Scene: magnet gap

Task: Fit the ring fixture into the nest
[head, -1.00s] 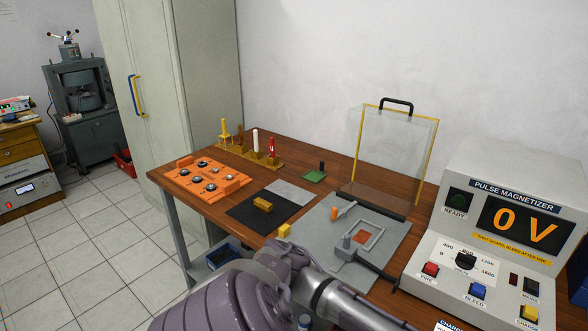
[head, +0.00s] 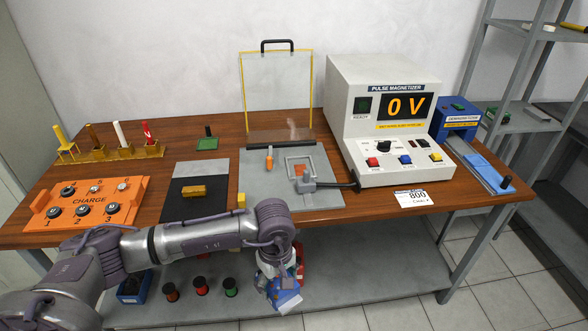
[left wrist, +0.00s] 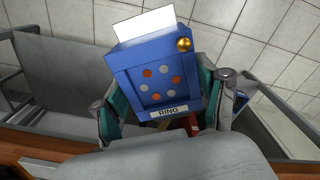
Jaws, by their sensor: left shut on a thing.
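The ring fixture (left wrist: 150,62) is a blue box with a white label reading RING, orange and grey dots, a brass knob and a white plate on top. My left gripper (left wrist: 165,100) is shut on it, with a finger on either side. In the head view the fixture (head: 287,300) hangs from my left gripper (head: 278,280) in front of the table's front edge, below tabletop level and partly hidden by the gripper. A grey square frame (head: 287,168), which looks like the nest, lies on the grey plate (head: 258,194) behind the gripper. My right gripper is not in view.
The pulse magnetizer (head: 350,100) reads 0 V, right of the plate. A clear yellow-edged shield (head: 278,90) stands upright behind the plate. An orange charge tray (head: 88,202) and a black mat (head: 190,210) lie left. An orange peg (head: 269,160) stands beside the frame.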

